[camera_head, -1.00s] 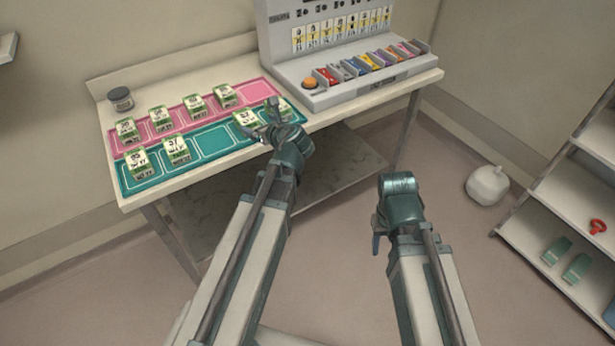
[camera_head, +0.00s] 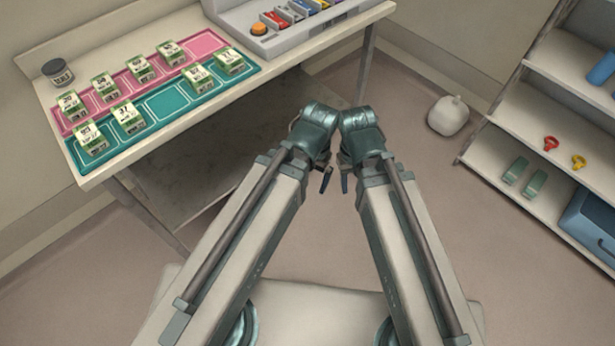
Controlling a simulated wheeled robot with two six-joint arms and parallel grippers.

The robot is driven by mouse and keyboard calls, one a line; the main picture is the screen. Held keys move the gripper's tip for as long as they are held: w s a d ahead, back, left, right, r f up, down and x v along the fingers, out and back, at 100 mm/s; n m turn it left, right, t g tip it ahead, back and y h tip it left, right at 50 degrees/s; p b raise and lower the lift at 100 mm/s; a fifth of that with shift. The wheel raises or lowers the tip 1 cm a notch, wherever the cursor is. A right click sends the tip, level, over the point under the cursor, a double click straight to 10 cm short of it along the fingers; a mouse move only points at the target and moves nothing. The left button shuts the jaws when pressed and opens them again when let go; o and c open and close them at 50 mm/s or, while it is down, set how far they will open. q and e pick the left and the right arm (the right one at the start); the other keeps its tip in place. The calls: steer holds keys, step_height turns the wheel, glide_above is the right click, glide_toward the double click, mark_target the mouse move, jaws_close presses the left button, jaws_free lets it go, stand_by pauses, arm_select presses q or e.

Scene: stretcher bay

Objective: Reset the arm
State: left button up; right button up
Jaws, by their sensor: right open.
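My left arm comes in from the left and is folded back, away from the table. Its gripper (camera_head: 326,176) hangs small and mostly hidden below the wrist, so its jaws cannot be read. My right arm is beside it, with its wrist almost touching the left wrist. The right gripper (camera_head: 345,182) points down below its wrist and is open, with nothing seen in it. Both grippers are over the floor in front of the table (camera_head: 200,108), clear of the green-and-white boxes.
Several green-and-white boxes (camera_head: 127,116) stand on a pink mat (camera_head: 205,43) and a teal mat (camera_head: 166,105). A dark jar (camera_head: 57,72) and a grey rack with an orange button (camera_head: 258,29) are also on the table. Shelves (camera_head: 480,160) stand right; a white container (camera_head: 448,115) sits on the floor.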

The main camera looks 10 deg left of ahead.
steer(key=shift+r+p, duration=0.6)
stand_by(0.9)
